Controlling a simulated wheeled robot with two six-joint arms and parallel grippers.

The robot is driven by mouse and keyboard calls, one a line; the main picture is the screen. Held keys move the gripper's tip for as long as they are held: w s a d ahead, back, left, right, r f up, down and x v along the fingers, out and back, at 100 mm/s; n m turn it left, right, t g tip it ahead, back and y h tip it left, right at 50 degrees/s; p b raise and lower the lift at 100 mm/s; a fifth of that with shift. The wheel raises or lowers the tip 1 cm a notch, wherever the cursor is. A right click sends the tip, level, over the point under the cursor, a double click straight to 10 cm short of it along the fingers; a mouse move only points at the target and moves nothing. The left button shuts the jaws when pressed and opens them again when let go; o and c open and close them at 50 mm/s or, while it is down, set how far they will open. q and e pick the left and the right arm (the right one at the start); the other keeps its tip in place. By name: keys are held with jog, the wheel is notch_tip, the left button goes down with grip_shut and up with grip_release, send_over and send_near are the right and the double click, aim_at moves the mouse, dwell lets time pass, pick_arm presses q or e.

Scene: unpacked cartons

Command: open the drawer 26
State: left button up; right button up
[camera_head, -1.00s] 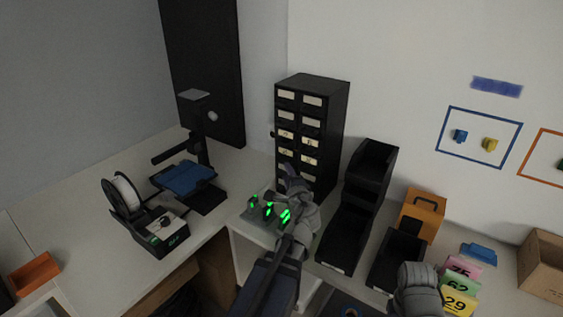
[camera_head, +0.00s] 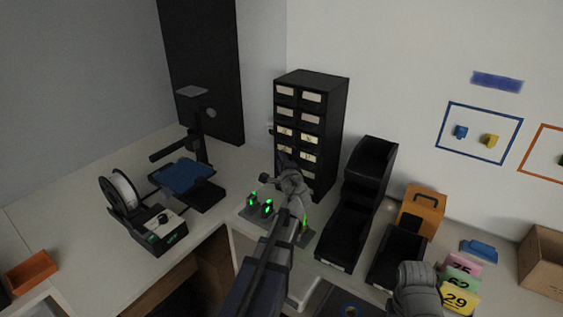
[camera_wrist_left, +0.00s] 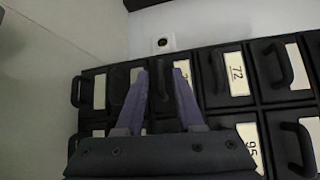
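The black drawer cabinet (camera_head: 326,137) stands against the wall, with two columns of pale-labelled drawers on its front. My left gripper (camera_head: 283,164) is at the cabinet's lower front. In the left wrist view my left gripper (camera_wrist_left: 162,75) is open, its fingers on either side of a black drawer handle (camera_wrist_left: 161,88); whether they touch it is unclear. That drawer's label (camera_wrist_left: 184,69) is partly hidden by a finger and I cannot read its number clearly. A neighbouring label reads 72 (camera_wrist_left: 237,73). I cannot pick out a 26. The drawers in view look shut. My right gripper's fingers are not visible.
Black stacked bins (camera_head: 369,170) stand right of the cabinet, close to my left arm. An orange box (camera_head: 424,207), numbered cards (camera_head: 456,300) and a carton (camera_head: 543,262) lie farther right. A 3D printer (camera_head: 158,229) stands on the left table.

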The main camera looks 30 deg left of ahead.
pick_arm(q)
grip_shut()
dwell(1.2)
